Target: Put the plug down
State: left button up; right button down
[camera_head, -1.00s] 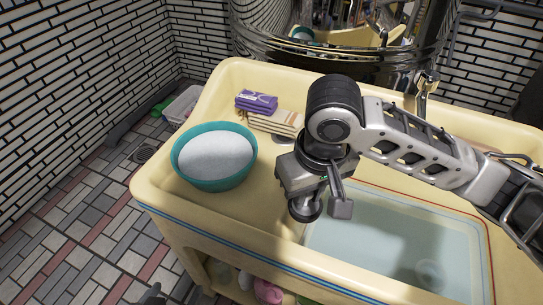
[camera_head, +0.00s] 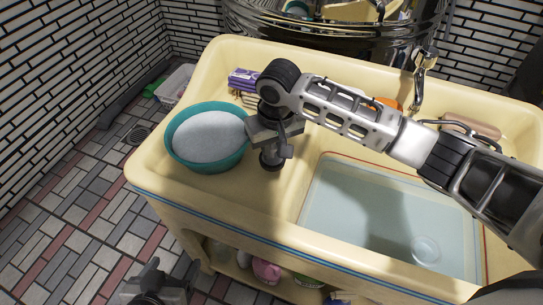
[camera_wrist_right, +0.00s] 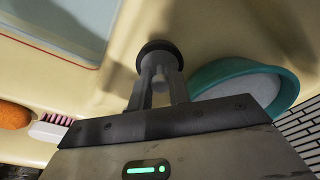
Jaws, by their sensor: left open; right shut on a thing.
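The plug (camera_head: 270,161) is a dark round disc below my right gripper (camera_head: 272,147), over the bare cream counter between the teal basin and the water-filled sink. In the right wrist view the plug (camera_wrist_right: 158,50) shows as a black disc with a pale stem. My right gripper (camera_wrist_right: 158,88) is shut on that stem. Whether the disc touches the counter I cannot tell. My left gripper (camera_head: 150,283) is open and empty, low over the tiled floor in front of the sink unit, partly cut off by the bottom edge of the head view.
The teal basin (camera_head: 207,164) of white contents stands close left of the plug. The sink (camera_head: 385,205) with water is to the right. A purple folded cloth (camera_head: 243,79) lies behind. A brush (camera_wrist_right: 50,128) and an orange item (camera_wrist_right: 12,115) lie on the counter too.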

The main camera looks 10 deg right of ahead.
aim_at(272, 156)
jog(key=shift+w+f, duration=0.25)
jog(key=shift+f, duration=1.7)
jog(key=shift+a, duration=0.1)
jog(key=c, duration=1.3)
grip_release()
jog(key=shift+f, duration=0.15)
jog(key=r, duration=0.7)
jog(key=s+r, duration=0.1)
jog(key=r, duration=0.2)
jog(key=shift+r+p, duration=0.4)
jog(key=shift+s+r, duration=0.15)
jog(key=shift+r, duration=0.6)
